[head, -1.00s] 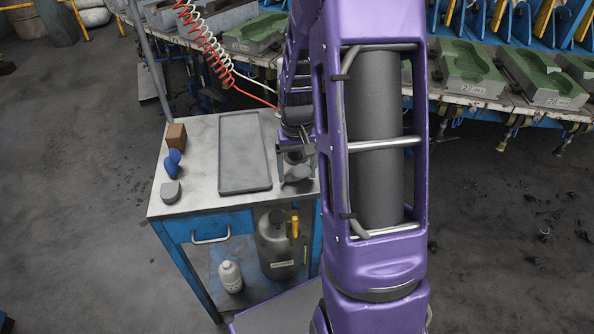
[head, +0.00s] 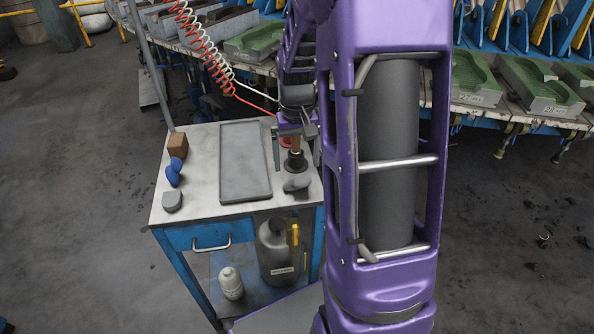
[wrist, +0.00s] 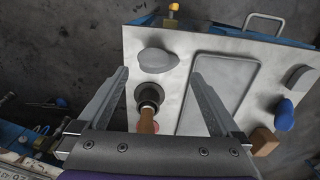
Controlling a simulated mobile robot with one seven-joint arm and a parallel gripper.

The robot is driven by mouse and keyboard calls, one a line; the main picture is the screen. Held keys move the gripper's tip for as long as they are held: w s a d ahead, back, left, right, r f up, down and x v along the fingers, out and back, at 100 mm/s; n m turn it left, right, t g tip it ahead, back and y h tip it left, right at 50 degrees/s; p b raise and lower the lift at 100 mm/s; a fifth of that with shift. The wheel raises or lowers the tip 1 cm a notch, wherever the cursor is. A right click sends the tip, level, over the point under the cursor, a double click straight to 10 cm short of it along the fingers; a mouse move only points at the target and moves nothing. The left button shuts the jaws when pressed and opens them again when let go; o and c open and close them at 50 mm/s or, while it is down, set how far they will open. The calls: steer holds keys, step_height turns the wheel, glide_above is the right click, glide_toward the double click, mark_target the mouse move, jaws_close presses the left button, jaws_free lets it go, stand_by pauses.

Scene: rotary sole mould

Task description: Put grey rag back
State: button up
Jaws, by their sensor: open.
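The grey rag (head: 297,184), a soft-looking lump, lies on the right front part of the metal cart top (head: 200,157), right of the grey tray (head: 244,160). In the wrist view the rag (wrist: 157,61) lies just beyond and between my fingertips, apart from them. My gripper (head: 296,152) is open and empty above the cart; its two fingers (wrist: 159,75) show spread in the wrist view. Between them, lower down, stands a dark round tool with a wooden handle (wrist: 147,118). The tray is empty.
A brown block (head: 177,143), a blue object (head: 174,171) and a grey rounded block (head: 172,201) line the cart's left side. A red item (head: 284,141) is partly hidden behind the tool. A coiled hose (head: 205,55) hangs behind. Green moulds (head: 475,77) stand at the back.

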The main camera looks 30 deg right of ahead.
mark_target(297, 176)
step_height(297, 176, up, 5)
steer(key=shift+r+p, duration=0.1)
steer(key=shift+p, duration=0.2)
stand_by(0.4)
